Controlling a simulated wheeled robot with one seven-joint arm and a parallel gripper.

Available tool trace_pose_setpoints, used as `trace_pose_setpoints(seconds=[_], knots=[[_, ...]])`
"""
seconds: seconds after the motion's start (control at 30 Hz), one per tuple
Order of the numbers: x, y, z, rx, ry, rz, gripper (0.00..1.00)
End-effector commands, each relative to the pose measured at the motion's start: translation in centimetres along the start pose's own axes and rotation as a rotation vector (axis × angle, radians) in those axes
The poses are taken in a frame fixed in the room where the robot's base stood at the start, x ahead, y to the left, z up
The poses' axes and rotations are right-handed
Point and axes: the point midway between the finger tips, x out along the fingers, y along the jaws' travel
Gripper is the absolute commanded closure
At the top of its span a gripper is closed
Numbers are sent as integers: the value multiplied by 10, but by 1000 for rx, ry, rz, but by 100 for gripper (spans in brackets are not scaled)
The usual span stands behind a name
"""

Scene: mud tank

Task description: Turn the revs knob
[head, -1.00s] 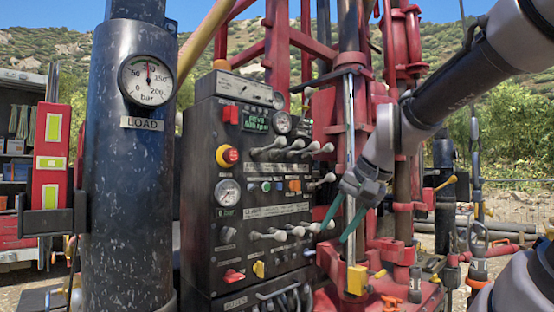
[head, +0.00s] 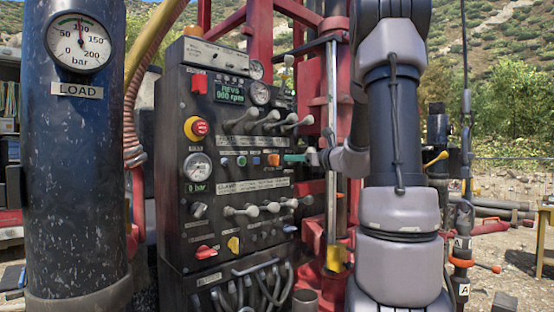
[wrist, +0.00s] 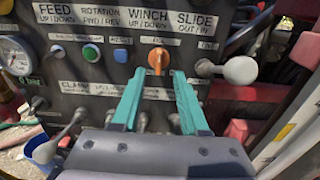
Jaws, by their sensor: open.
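An orange knob (wrist: 158,61) sits on the black control panel, below the WINCH label in the wrist view. It matches the orange knob (head: 273,160) at the panel's right side in the head view. The small plate above it is too blurred to read, so I cannot confirm it says revs. A green display (head: 229,92) reads "REVS 900 rpm". My gripper (wrist: 158,75) is open, its two teal fingers pointing at the panel with the knob between and just beyond their tips. My gripper also shows side-on in the head view (head: 294,157). Contact with the knob is not visible.
White-knobbed levers (head: 267,118) stick out above the knob, and a lower row (head: 267,208) below it. A round white lever end (wrist: 241,70) is close right of the fingers. A red emergency button (head: 197,128) and a gauge (head: 198,167) are at the panel's left.

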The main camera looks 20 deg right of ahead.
Motion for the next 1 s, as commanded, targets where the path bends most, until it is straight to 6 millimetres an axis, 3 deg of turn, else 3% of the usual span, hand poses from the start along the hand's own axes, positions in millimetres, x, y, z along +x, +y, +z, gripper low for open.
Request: trace_pose_setpoints(seconds=[0.2, 0.4, 0.83, 0.93, 1.0], knots=[[44, 1, -1, 0, 1, 4, 56], [72, 1, 0, -2, 1, 4, 56], [82, 2, 0, -3, 2, 3, 56], [82, 2, 0, -3, 2, 3, 94], [82, 2, 0, -3, 2, 3, 100]])
